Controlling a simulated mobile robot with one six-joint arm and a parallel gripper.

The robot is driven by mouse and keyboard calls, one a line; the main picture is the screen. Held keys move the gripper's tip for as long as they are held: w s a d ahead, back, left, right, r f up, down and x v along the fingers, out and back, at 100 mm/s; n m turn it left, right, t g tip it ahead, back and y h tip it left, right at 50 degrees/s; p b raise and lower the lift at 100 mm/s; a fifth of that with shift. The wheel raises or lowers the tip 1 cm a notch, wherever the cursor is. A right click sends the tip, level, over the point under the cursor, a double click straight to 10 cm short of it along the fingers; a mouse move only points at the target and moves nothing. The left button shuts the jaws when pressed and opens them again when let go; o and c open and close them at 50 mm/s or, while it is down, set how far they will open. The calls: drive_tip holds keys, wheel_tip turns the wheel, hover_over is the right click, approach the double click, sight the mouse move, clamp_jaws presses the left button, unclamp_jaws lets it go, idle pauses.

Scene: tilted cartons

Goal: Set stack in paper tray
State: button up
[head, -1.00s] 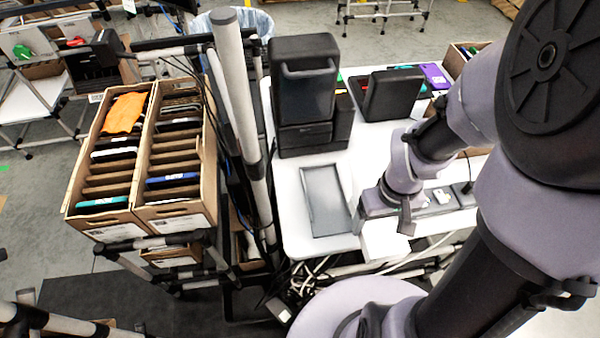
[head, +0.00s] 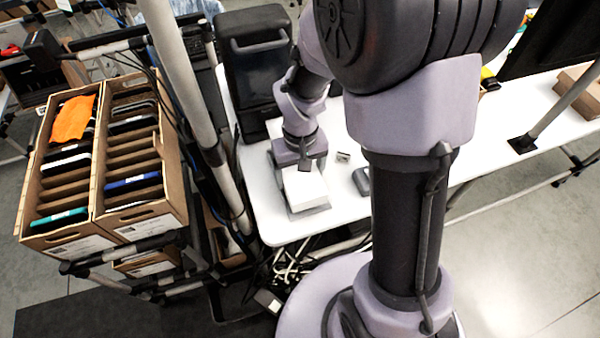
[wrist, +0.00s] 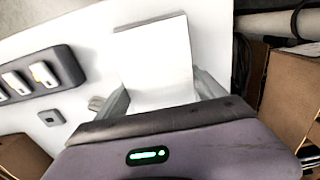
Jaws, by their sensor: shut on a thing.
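A white paper stack (head: 306,188) is in my gripper (head: 302,170), which is shut on it over the near left part of the white table. The grey paper tray (head: 309,212) shows as a rim below and around the stack, which covers most of it. I cannot tell whether the stack touches the tray's floor or hangs just above it. In the wrist view the stack (wrist: 158,62) lies between the two fingers of my gripper (wrist: 162,95), and a thin dark edge shows at its far end.
A black printer-like machine (head: 258,65) stands behind the tray. A grey power strip (wrist: 38,80) with white plugs lies on the table. Cartons of upright folders (head: 140,160) stand tilted at the left, beyond a pole (head: 190,80). The table's front edge is close to the tray.

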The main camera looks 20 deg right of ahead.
drive_tip(key=shift+f+b, duration=0.45)
drive_tip(key=shift+f, duration=0.15)
drive_tip(key=o, duration=1.9)
wheel_tip(320, 180, up, 13)
drive_tip(key=p, duration=0.6)
drive_tip(key=s+a+r+m+t, duration=0.1)
drive_tip(key=s+r+t, duration=0.1)
drive_tip(key=s+r, duration=0.2)
drive_tip(key=s+a+r+m+t+y, duration=0.1)
drive_tip(key=s+r+m+t, duration=0.1)
drive_tip(key=s+r, duration=0.2)
drive_tip(key=s+a+r+m+t+y, duration=0.1)
drive_tip(key=s+a+r, duration=0.1)
drive_tip(key=s+r, duration=0.2)
drive_tip(key=shift+s+r+t, duration=0.2)
drive_tip(key=shift+r, duration=0.5)
drive_tip(key=shift+s+r+t, duration=0.2)
drive_tip(key=shift+r, duration=0.5)
wheel_tip(320, 180, down, 2)
drive_tip(key=shift+f+b, duration=0.25)
drive_tip(key=shift+b, duration=0.95)
